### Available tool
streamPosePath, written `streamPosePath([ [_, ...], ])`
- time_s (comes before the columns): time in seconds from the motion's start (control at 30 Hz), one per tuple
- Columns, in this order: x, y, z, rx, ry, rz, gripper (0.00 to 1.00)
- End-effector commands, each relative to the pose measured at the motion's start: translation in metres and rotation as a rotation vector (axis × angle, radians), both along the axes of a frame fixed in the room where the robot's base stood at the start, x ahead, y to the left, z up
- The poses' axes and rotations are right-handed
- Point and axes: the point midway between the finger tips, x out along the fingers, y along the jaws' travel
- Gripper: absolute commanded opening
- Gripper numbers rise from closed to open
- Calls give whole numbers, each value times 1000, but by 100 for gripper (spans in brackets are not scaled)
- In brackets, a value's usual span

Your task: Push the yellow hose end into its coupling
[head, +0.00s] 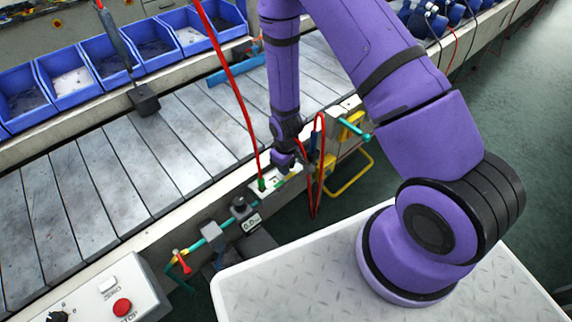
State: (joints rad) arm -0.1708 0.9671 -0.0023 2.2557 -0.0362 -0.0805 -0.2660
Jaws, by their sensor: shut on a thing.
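My gripper (283,164) is small and partly hidden at the lower end of my purple forearm, just above the front rail of the conveyor. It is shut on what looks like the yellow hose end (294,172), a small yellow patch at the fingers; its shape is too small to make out. A pale block (272,182) with a green fitting (262,185) is just below and left of my gripper. I cannot tell which fitting is the coupling, nor whether the hose end touches it.
A red hose (235,85) hangs down to the green fitting. Another red hose (313,190) loops right of my gripper, near a yellow bar (352,178). A teal pipe (213,231) with a red valve handle (183,263) runs lower left. The slatted conveyor (130,150) is mostly clear.

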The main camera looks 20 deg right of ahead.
Motion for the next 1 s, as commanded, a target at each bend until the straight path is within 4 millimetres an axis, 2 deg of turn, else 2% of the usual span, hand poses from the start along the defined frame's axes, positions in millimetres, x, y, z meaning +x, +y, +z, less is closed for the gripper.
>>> streamPosePath([
  [1.0,0,0,-5,0,-1,0,0],
])
